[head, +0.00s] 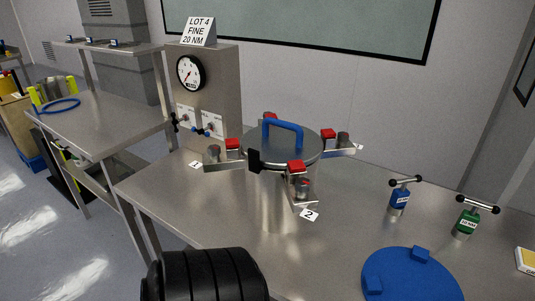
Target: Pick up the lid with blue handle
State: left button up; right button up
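The lid (303,151) is a round grey metal disc with a blue arched handle (283,126) standing up from its top. It sits level on the steel cylindrical vessel (270,200) in the middle of the head view. Clamp arms with red blocks (295,167) and dark knobs stick out around the rim. A black block (254,160) is at the front left of the rim. Neither of my grippers can be made out in this view.
A gauge panel (215,85) with a sign stands behind left. Another table (110,125) is at left.

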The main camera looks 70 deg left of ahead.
aim_at(279, 142)
jog(key=j+u, duration=0.1)
jog(key=u, duration=1.7)
jog(key=i+l+u, duration=0.2)
jog(key=i+u, duration=0.2)
